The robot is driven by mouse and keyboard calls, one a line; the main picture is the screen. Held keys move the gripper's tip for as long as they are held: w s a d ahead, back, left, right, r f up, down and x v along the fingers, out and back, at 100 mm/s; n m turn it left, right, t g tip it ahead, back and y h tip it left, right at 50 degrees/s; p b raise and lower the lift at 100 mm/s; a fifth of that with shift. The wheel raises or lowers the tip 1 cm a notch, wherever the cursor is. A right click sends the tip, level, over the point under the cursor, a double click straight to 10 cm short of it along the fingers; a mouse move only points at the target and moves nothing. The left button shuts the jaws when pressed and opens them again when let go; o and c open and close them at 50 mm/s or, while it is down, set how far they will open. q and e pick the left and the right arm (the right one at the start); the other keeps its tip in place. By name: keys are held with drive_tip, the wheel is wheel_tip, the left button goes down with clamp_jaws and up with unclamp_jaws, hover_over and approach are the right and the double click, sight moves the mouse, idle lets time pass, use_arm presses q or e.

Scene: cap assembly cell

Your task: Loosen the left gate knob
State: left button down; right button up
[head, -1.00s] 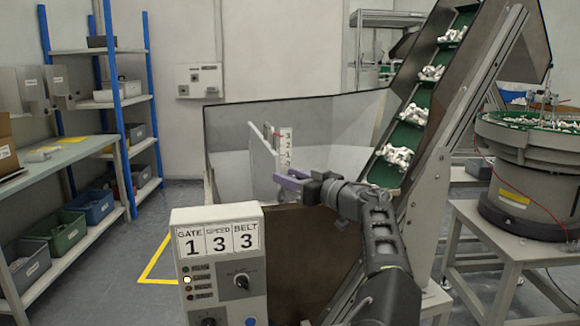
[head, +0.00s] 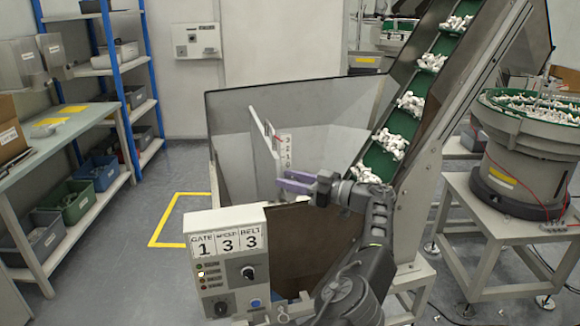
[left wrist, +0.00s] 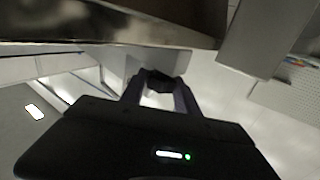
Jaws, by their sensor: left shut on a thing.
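My left gripper (head: 294,182), with purple fingers, is at the gate in the hopper, just below the scale plate (head: 283,150) with its numbers. In the left wrist view the two fingers (left wrist: 160,92) are shut on a dark knob (left wrist: 158,80), the left gate knob by its place. In the head view the fingers hide the knob. The thin pale gate plate (head: 262,128) stands tilted beside the scale. My right gripper is in neither view.
The control box (head: 225,218) reading gate 1, speed 3, belt 3 stands at the front left. The green cleated belt (head: 410,102) with white parts climbs to the right of the hopper (head: 235,130). A bowl feeder (head: 525,160) stands far right. Floor at left is clear.

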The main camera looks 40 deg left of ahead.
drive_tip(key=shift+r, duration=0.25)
use_arm(q)
drive_tip(key=c, duration=0.9)
unclamp_jaws()
